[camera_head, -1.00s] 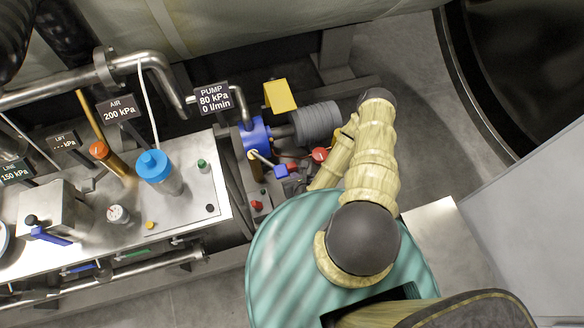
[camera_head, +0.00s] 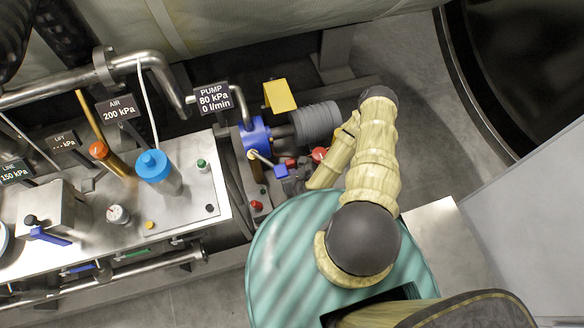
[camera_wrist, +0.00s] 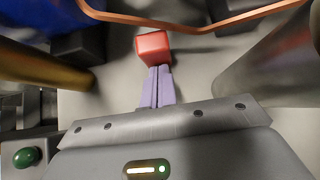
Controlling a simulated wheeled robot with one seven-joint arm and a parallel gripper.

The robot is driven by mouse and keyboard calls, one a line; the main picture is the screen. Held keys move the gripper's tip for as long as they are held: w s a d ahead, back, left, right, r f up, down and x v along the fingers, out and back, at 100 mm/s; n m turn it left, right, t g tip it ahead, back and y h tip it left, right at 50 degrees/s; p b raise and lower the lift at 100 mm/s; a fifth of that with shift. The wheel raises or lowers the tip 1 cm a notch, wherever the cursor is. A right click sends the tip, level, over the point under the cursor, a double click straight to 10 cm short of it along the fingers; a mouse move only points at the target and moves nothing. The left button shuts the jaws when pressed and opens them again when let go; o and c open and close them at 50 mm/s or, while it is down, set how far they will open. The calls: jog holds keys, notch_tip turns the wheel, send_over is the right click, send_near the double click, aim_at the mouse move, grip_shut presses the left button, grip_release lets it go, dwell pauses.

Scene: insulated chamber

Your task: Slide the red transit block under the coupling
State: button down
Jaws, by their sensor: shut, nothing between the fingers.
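The red transit block (camera_wrist: 153,47) shows in the wrist view just beyond the tips of my gripper (camera_wrist: 158,71). My gripper's two lilac fingers are shut together, with nothing between them. The tips are at the block's near face and seem to touch it. In the head view my gripper is a small dark shape (camera_head: 296,181) below the pump, and its fingertips are hard to make out. The coupling (camera_head: 283,131) lies between the blue pump (camera_head: 256,134) and the grey ribbed motor (camera_head: 316,122). Whether the block is under it cannot be told.
A copper-coloured pipe (camera_wrist: 190,25) crosses beyond the block. A brass cylinder (camera_wrist: 45,66) stands left and a grey cylinder (camera_wrist: 265,65) right. A red round part (camera_head: 319,153) sits beside my forearm. The steel bench (camera_head: 195,205) is left.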

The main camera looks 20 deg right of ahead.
aim_at(290, 161)
jog(key=shift+w+b, duration=0.4)
jog(key=shift+w, duration=2.8)
dwell(0.9)
jog(key=shift+s, duration=0.1)
